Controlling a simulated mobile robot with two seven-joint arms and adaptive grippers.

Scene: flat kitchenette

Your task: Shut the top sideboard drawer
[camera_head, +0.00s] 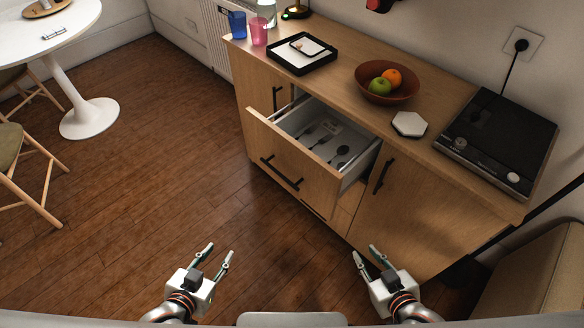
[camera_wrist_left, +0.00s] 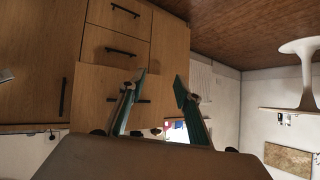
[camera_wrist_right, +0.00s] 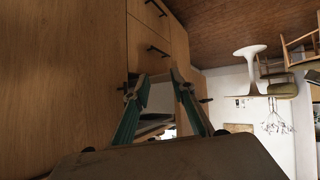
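The top sideboard drawer (camera_head: 301,163) is pulled well out of the wooden sideboard (camera_head: 394,210). Its inside shows several dark utensils and a light item. A dark bar handle (camera_head: 281,173) runs across its front. My left gripper (camera_head: 218,252) is open and empty, over the floor in front of and below the drawer. My right gripper (camera_head: 366,254) is open and empty, near the sideboard's right door and apart from the drawer. In the left wrist view, the open fingers (camera_wrist_left: 160,82) show before the sideboard front. The right wrist view shows open fingers (camera_wrist_right: 157,78) too.
On the sideboard top are a black tray (camera_head: 302,68), a fruit bowl (camera_head: 405,91), a white hexagonal piece (camera_head: 409,124), a hob (camera_head: 497,138), and blue and pink cups (camera_head: 258,32). A round table (camera_head: 89,118) and chairs stand left. The floor between is clear.

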